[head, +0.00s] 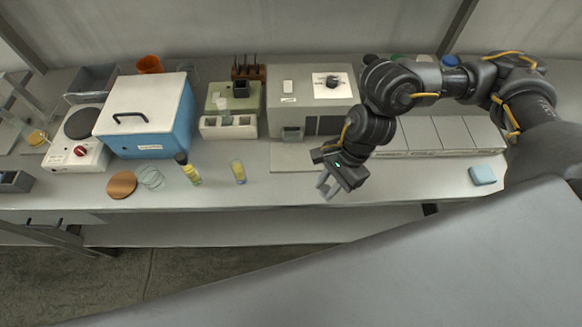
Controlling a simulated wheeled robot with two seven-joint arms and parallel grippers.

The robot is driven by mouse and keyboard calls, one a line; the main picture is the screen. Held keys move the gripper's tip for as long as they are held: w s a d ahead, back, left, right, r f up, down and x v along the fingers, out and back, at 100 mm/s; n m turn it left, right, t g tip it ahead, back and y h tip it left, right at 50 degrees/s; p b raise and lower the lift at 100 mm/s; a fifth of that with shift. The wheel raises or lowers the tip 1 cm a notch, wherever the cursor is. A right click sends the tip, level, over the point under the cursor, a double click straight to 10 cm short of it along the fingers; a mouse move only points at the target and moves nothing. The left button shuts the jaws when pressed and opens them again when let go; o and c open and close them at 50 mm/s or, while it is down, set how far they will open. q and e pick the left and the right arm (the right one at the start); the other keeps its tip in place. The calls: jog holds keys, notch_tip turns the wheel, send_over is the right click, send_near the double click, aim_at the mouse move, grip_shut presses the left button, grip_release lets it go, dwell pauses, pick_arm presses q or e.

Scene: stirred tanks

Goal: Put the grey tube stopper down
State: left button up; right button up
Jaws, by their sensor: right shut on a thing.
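My right gripper (327,188) is above the front part of the bench, in front of the grey instrument. Its jaws are shut on the grey tube stopper, which is too small and too close in colour to the fingers to make out clearly. An open-topped tube with yellow contents (239,172) stands on the bench to the left of the gripper. Another yellow tube with a dark stopper (188,169) stands further left. My left gripper is not in view.
The bench (282,194) is clear along its front edge near the gripper. The grey instrument (309,97) stands behind. A blue box with a white lid (145,115), a hotplate (78,140), a cork disc (122,184) and glass dishes (150,178) are left. A blue sponge (482,175) lies right.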

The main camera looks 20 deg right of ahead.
pick_arm(q)
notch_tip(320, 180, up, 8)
jog(key=p, duration=0.6)
pick_arm(e)
jog(key=s+a+r+m+t, duration=0.1)
jog(key=s+a+r+m, duration=0.25)
jog(key=s+r, duration=0.25)
jog(key=w+f+b, duration=0.2)
jog(key=w+f, duration=0.1)
jog(key=w, duration=0.1)
jog(key=w+a+f+b, duration=0.1)
jog(key=w+f+b, duration=0.1)
jog(key=w, duration=0.2)
jog(key=w+a+f+b, duration=0.1)
jog(key=w+f+b, duration=0.1)
jog(key=w, duration=0.3)
jog(key=shift+b+x, duration=0.4)
jog(key=shift+x, duration=0.5)
jog(key=shift+w+f, duration=0.5)
jog(key=shift+f, duration=0.15)
notch_tip(320, 180, down, 2)
jog(key=shift+p, duration=0.85)
jog(key=shift+f, duration=0.45)
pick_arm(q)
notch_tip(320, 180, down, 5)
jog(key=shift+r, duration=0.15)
